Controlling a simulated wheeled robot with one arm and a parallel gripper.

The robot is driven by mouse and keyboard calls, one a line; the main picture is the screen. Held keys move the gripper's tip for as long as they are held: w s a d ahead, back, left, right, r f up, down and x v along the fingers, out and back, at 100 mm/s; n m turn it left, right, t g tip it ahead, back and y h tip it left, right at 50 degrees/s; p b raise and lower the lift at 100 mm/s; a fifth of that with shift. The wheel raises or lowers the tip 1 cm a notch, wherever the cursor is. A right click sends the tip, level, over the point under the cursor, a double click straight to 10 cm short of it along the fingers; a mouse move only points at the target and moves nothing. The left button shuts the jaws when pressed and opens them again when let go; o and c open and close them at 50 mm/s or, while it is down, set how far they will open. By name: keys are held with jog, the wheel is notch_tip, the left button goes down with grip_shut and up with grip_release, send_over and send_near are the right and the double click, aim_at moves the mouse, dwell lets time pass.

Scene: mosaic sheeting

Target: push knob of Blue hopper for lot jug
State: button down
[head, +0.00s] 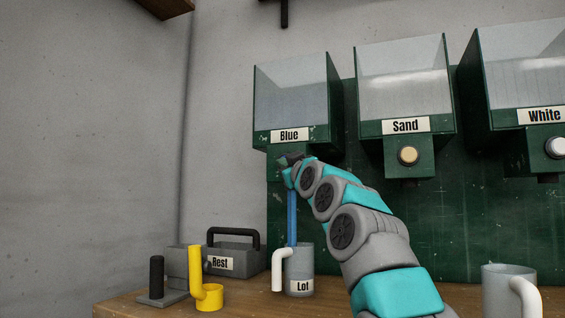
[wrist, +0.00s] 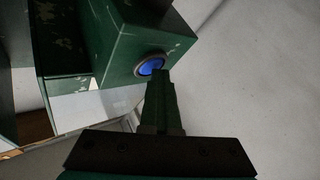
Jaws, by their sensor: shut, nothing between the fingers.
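The Blue hopper (head: 290,95) hangs on the green board at the left of the row, with a "Blue" label. Its blue knob (wrist: 150,65) shows in the wrist view, partly behind my fingertips; my arm hides it in the head view. My gripper (head: 288,158) is shut and empty, its tips at the knob. In the wrist view my gripper (wrist: 160,76) overlaps the knob's lower right edge. A blue stream (head: 292,212) falls from below the hopper into the grey lot jug (head: 305,262), which stands upright underneath with its white handle to the left.
The Sand hopper (head: 405,85) and White hopper (head: 525,70) hang to the right. On the wooden bench (head: 140,308) are a yellow scoop-like cup (head: 208,296), a black-handled tool (head: 157,278), a grey "Rest" box (head: 240,262) and another grey jug (head: 500,290) at right.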

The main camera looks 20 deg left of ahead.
jog(key=s+b, duration=0.1)
jog(key=s, duration=0.1)
jog(key=shift+s+b, duration=0.3)
dwell(0.4)
jog(key=shift+s+a, duration=0.1)
jog(key=s+b, duration=0.1)
jog(key=s, duration=0.1)
jog(key=s+b, duration=0.1)
jog(key=s, duration=0.1)
jog(key=shift+s+a, duration=0.2)
jog(key=shift+s, duration=0.15)
dwell(2.5)
